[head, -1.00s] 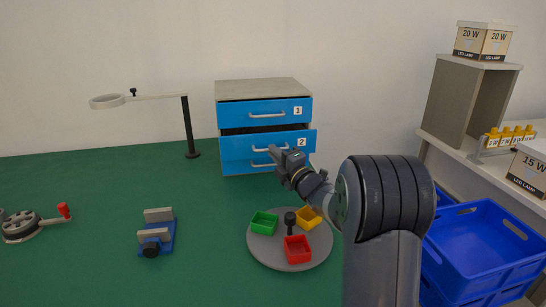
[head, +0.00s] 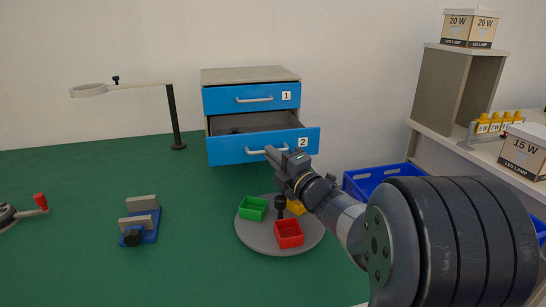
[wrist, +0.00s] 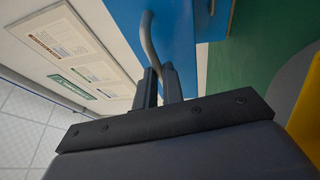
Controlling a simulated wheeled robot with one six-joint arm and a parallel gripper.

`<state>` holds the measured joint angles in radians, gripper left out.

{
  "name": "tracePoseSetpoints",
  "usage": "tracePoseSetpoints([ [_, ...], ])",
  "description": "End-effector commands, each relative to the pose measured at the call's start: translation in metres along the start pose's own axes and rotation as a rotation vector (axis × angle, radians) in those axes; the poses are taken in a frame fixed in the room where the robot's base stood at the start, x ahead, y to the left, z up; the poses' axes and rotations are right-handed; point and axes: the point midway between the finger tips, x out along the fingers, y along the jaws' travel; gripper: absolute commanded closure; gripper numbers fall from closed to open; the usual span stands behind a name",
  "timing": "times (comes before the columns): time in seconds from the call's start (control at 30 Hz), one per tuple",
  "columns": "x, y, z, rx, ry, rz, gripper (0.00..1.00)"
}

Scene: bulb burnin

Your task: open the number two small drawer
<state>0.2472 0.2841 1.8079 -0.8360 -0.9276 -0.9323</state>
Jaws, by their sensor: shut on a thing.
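The small drawer unit has two blue drawers with silver bar handles. The number two drawer (head: 232,149) is the lower one in the head view and stands pulled out, with its grey inside showing and a dark object in it. The number one drawer (head: 226,99) above it is shut. My gripper (head: 275,156) is at the right part of the number two drawer's handle (head: 254,151). In the wrist view my gripper (wrist: 159,84) has its two fingers shut around the handle (wrist: 148,40), in front of the blue drawer face.
A grey turntable (head: 262,237) with green, yellow and red bins stands close below my gripper. A blue vise (head: 141,226) and a magnifier lamp (head: 172,115) stand to the left. Blue crates (head: 382,178) and a shelf are at the right.

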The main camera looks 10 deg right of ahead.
Motion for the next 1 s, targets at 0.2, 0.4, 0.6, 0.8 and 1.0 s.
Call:
tracePoseSetpoints([
  [0.2, 0.000, -0.001, 0.000, 0.000, -0.001, -0.002, 0.84],
  [0.4, 0.000, 0.000, 0.000, 0.000, 0.000, -0.001, 0.69],
  [0.6, 0.000, 0.000, 0.000, 0.000, 0.000, 0.000, 0.69],
  [0.8, -0.018, 0.001, 0.001, -0.002, -0.002, 0.000, 0.69],
  [1.0, -0.060, 0.001, 0.002, -0.002, -0.006, 0.000, 0.69],
])
